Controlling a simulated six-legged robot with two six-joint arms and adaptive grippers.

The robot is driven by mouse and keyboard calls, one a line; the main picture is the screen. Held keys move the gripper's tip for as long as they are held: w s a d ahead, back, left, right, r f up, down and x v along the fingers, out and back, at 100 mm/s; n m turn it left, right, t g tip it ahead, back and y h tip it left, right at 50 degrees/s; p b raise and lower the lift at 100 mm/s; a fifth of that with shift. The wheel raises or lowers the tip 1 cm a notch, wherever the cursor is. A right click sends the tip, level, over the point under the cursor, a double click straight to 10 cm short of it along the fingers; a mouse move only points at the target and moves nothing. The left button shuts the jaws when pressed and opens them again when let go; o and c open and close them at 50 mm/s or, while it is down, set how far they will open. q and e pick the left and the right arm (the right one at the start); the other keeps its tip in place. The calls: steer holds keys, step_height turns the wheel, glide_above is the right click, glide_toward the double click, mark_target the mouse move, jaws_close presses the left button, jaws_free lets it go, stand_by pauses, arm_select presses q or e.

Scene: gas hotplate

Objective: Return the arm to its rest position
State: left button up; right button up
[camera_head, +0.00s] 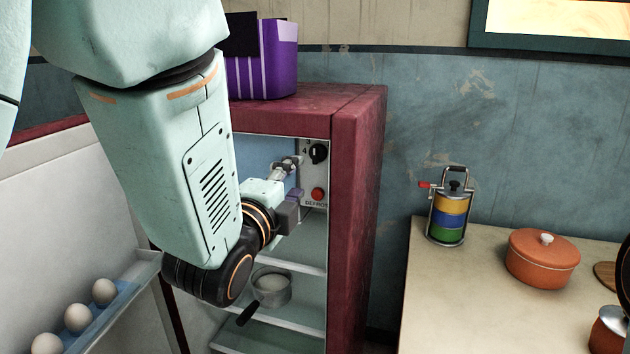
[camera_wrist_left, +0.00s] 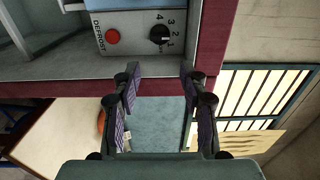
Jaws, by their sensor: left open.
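My left arm (camera_head: 190,160) reaches down from the upper left into an open dark-red fridge (camera_head: 357,150). My left gripper (camera_head: 288,168) is just in front of the fridge's control panel (camera_head: 316,165). The left wrist view shows its two fingers (camera_wrist_left: 160,80) spread apart with nothing between them. The panel's black dial (camera_head: 318,153) and red defrost button (camera_head: 317,194) are visible. The wrist view shows the dial (camera_wrist_left: 159,35) and button (camera_wrist_left: 112,36) upside down, beyond the fingers. Whether a finger touches the panel cannot be told. My right gripper is not in view.
A small pot (camera_head: 273,289) stands on a fridge shelf below my arm. The open fridge door (camera_head: 60,200) holds eggs (camera_head: 78,318). A purple container (camera_head: 270,65) sits on top. At right, a counter (camera_head: 450,300) bears a stacked tiffin (camera_head: 450,212) and an orange pot (camera_head: 541,260).

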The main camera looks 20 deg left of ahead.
arm_select(q)
steer(key=s+a+f+n+g, duration=0.1)
steer(key=s+f+n+g, duration=0.3)
steer(key=f, duration=0.5)
steer(key=s+a+f+n+g, duration=0.1)
steer(key=s+f+n+g, duration=0.25)
steer(key=f+n, duration=0.45)
steer(key=s+a+f+n+g, duration=0.1)
steer(key=s+f+n+g, duration=0.25)
steer(key=f, duration=0.75)
steer(key=s+f+n+g, duration=0.1)
steer(key=s+f+g, duration=0.2)
steer(key=s+f, duration=0.5)
steer(key=s+f+n+g, duration=0.2)
steer(key=s+f, duration=0.6)
steer(key=s, duration=0.9)
steer(key=shift+a+f+g+y, duration=0.15)
steer(key=shift+a+g+y, duration=0.2)
steer(key=shift+g, duration=0.65)
steer(key=shift+w+a, duration=0.1)
